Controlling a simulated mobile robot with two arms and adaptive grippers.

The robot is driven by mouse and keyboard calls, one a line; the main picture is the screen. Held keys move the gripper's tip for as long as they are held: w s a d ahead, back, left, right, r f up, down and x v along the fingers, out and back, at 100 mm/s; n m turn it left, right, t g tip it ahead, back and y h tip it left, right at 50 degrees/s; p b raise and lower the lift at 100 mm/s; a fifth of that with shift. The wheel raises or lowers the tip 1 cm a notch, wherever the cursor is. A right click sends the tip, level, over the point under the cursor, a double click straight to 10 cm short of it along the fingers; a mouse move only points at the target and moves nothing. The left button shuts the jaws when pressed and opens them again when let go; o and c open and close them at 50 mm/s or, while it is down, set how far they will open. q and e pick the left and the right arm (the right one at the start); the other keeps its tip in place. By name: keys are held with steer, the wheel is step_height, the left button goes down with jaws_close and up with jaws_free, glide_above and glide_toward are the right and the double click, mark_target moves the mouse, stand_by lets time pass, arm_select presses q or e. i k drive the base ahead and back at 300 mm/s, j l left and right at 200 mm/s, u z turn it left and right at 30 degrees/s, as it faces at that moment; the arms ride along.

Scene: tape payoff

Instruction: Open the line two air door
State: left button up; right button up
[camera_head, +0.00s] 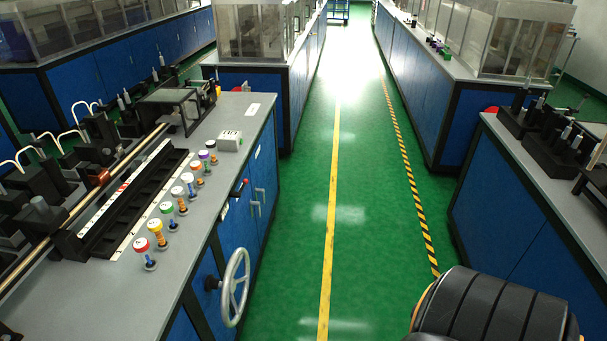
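No thing in view is clearly marked as the line two air door. A row of several small upright knobs with coloured, labelled caps stands along the near-left counter (200,245). Among them are a red cap (141,245), a yellow cap (155,225), a green cap (167,208) and a purple cap (203,155). The cap labels are too small to read. A small red-tipped lever (239,187) and a grey handwheel (234,287) are on the counter's blue front. Neither gripper is in view; a black ribbed part at the lower right seems to be my own arm.
A green floor aisle (300,210) with a yellow line (331,225) runs clear ahead. A striped black-and-yellow line (409,180) marks its right side. Blue cabinets with clear covers (519,40) stand along the right.

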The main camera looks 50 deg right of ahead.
mark_target(238, 230)
steer(key=z, duration=1)
steer(key=i+l, duration=0.5)
steer(key=l, duration=0.25)
